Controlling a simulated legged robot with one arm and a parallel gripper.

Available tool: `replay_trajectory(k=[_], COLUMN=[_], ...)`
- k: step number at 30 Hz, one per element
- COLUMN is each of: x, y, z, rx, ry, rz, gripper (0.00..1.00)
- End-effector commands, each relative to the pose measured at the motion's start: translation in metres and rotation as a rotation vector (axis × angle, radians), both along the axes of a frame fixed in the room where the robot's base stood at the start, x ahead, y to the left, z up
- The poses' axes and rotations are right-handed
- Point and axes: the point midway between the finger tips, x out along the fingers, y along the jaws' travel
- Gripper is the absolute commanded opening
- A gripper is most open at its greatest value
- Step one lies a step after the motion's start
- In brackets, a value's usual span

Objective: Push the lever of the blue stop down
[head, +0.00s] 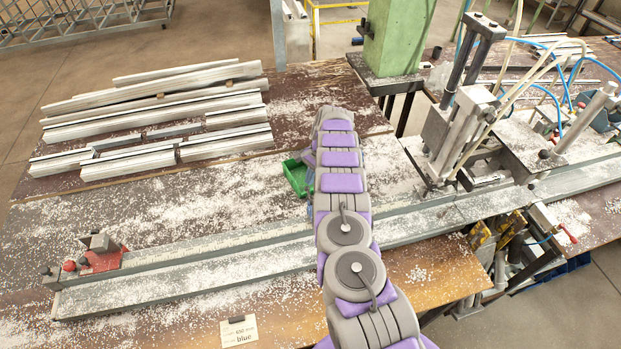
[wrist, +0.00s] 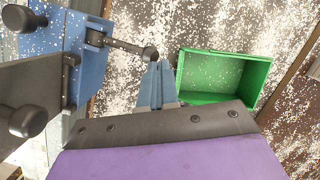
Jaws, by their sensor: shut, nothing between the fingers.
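The blue stop (wrist: 88,60) is at the left of the wrist view, with dark round knobs beside it. Its lever (wrist: 125,45) is a dark rod reaching right to a ball end (wrist: 150,53). My gripper (wrist: 155,68) shows as two blue fingers pressed together, empty, with the tips right by the ball. I cannot tell whether they touch it. In the head view my arm hides most of the stop and the gripper. A red stop (head: 100,262) sits at the left end of the long rail (head: 180,283).
A green bin (wrist: 265,82) lies just right of my fingers; it also shows in the head view (head: 294,178). Metal profiles (head: 155,130) lie at the back left. A clamp machine with hoses (head: 470,130) stands at the right. A card reading "blue" (head: 238,330) lies in front.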

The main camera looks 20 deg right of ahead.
Motion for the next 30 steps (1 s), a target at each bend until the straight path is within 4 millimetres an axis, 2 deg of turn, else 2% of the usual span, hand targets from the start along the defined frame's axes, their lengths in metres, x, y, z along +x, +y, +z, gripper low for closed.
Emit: replay_trajectory(k=[17, 23, 30], x=[0.001, 0.006, 0.011], y=[-0.001, -0.01, -0.025], z=[0.005, 0.035, 0.085], rx=[0.0, 0.0, -0.003], ry=[-0.002, -0.009, -0.007], rz=[-0.001, -0.002, -0.001], gripper=[0.0, 0.0, 0.0])
